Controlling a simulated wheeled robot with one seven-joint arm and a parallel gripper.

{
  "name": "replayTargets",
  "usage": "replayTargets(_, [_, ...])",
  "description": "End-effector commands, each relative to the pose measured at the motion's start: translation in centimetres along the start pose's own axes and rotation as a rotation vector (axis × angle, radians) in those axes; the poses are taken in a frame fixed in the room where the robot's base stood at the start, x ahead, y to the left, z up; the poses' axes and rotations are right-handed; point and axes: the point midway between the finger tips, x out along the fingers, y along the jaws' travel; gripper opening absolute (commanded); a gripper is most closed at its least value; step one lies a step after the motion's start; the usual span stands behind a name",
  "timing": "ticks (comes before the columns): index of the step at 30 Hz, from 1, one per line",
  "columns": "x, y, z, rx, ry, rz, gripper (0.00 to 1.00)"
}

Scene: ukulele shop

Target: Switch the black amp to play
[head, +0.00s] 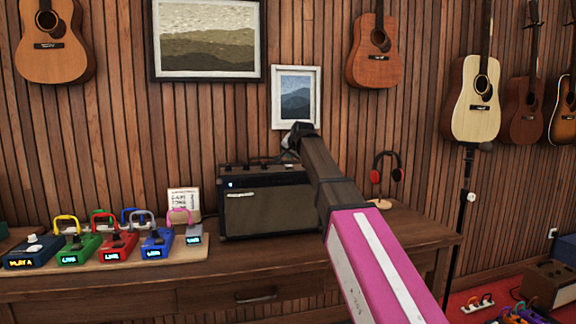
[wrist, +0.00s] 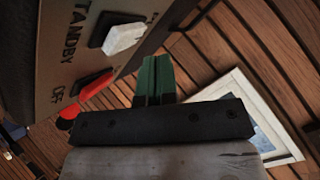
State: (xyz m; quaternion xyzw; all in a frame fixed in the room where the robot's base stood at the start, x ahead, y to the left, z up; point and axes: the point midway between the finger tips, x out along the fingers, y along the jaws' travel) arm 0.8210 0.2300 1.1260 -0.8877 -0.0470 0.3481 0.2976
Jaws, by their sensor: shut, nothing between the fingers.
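The black amp (head: 267,212) stands on the wooden bench against the slatted wall, its dark grille facing me. In the wrist view its brownish control panel (wrist: 60,60) shows the words STANDBY and OFF. A white switch (wrist: 123,38) sits by STANDBY and a red switch (wrist: 95,85) by OFF, both tilted in that view. My gripper (wrist: 155,62) has green fingers, shut and empty, close beside the two switches; contact with them cannot be told. In the head view my arm's end is above the amp's back right, and the fingertips are hidden.
Several coloured pedals (head: 113,247) stand on a board left of the amp, with a small white card (head: 184,202) behind. Red-and-black headphones (head: 386,172) on a stand are to the right. A small framed picture (head: 296,97) hangs close behind my arm's end. The bench (head: 250,268) front is clear.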

Motion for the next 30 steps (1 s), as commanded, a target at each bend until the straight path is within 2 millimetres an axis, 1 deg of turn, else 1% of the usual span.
replayTargets(14, [-0.3, -0.3, -0.3, 0.000, 0.000, 0.000, 0.00])
replayTargets(17, [-0.7, -0.6, -0.6, 0.000, 0.000, 0.000, 0.00])
replayTargets(30, [-3.3, -2.4, -2.5, 0.000, 0.000, 0.000, 0.00])
